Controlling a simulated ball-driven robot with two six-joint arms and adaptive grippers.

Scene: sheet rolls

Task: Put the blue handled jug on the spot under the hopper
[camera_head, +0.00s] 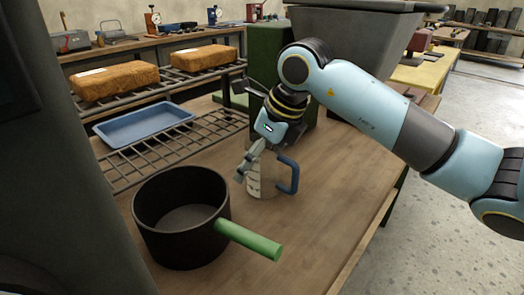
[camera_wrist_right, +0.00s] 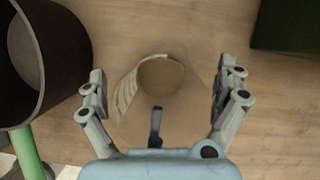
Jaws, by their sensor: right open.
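The jug (camera_head: 266,184) stands upright on the wooden bench, pale-bodied with a blue handle (camera_head: 289,176) at its right side. In the right wrist view the jug (camera_wrist_right: 160,88) is seen from above between the fingers, its dark handle pointing down toward the palm. My right gripper (camera_head: 248,166) is above the jug, open, with one finger (camera_wrist_right: 95,92) on each side and visible gaps to the body. A large grey bin-like hopper (camera_head: 352,38) is at the back beside a green housing (camera_head: 268,45). The spot under it is not discernible. My left gripper is not in view.
A black pot (camera_head: 182,215) with a green handle (camera_head: 250,241) stands left of the jug, close to it. A wire rack (camera_head: 170,150) holds a blue tray (camera_head: 145,124) behind. Orange-brown bundles (camera_head: 115,82) lie on a rack. The bench right of the jug is clear.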

